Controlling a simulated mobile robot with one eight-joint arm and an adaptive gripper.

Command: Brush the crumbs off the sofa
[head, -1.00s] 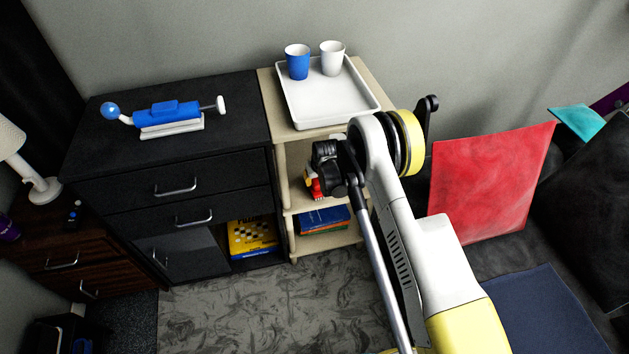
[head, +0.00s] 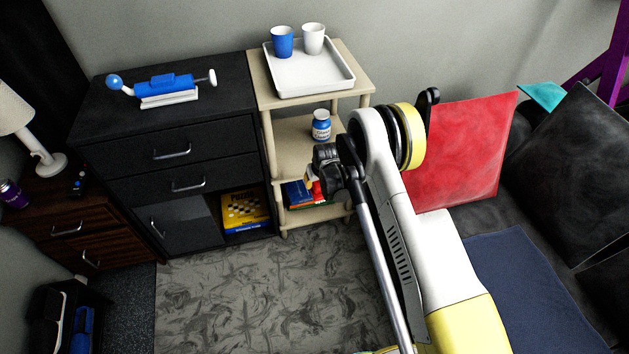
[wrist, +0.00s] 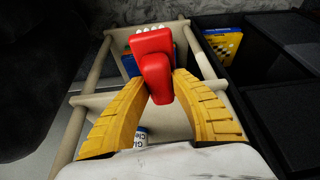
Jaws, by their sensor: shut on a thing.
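My gripper (wrist: 160,86) has yellow ribbed fingers and is shut on the handle of a red brush (wrist: 152,58) with white bristles at its far end. In the head view, the brush (head: 315,189) shows as a small red and white patch in front of the beige shelf unit, partly hidden by my arm. The dark grey sofa (head: 488,216) is at the right, with my gripper to the left of it. A dark blue blanket (head: 515,290) lies on its seat and a red cushion (head: 460,150) leans on its back. I cannot make out any crumbs.
The beige shelf unit (head: 365,85) bears a white tray (head: 310,78) with two cups, a blue-labelled bottle (head: 321,125) and books. A black cabinet (head: 190,120) stands left of it. Patterned carpet (head: 250,295) in front is clear.

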